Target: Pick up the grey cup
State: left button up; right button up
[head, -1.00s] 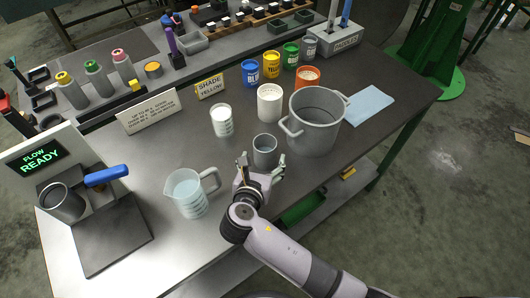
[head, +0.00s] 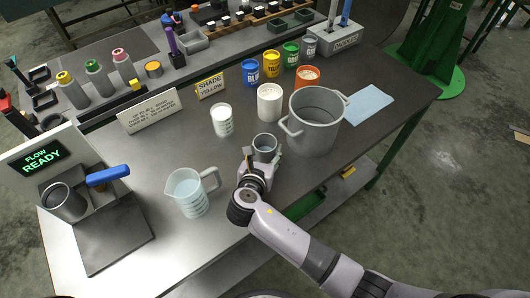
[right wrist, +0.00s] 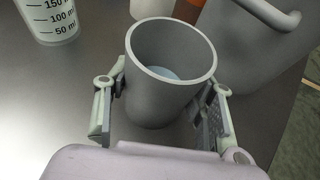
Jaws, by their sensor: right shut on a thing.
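The grey cup (head: 265,146) stands upright on the metal table, just left of the large grey pot. My right gripper (head: 262,155) reaches it from the near side and is shut on it. In the right wrist view the cup (right wrist: 168,75) sits between the two fingers (right wrist: 163,118), one on each side of its wall. Its open mouth faces up, and a pale bluish patch shows inside at the bottom. The cup's lower front is partly hidden by my gripper. My left gripper is not in view.
The large grey pot (head: 313,128) stands close to the cup's right. A white container (head: 269,103) and a small measuring beaker (head: 222,122) stand behind it. A clear jug (head: 187,194) stands at the left front. Bare table lies between jug and cup.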

jog(key=c, duration=0.6)
jog(key=shift+r, duration=0.2)
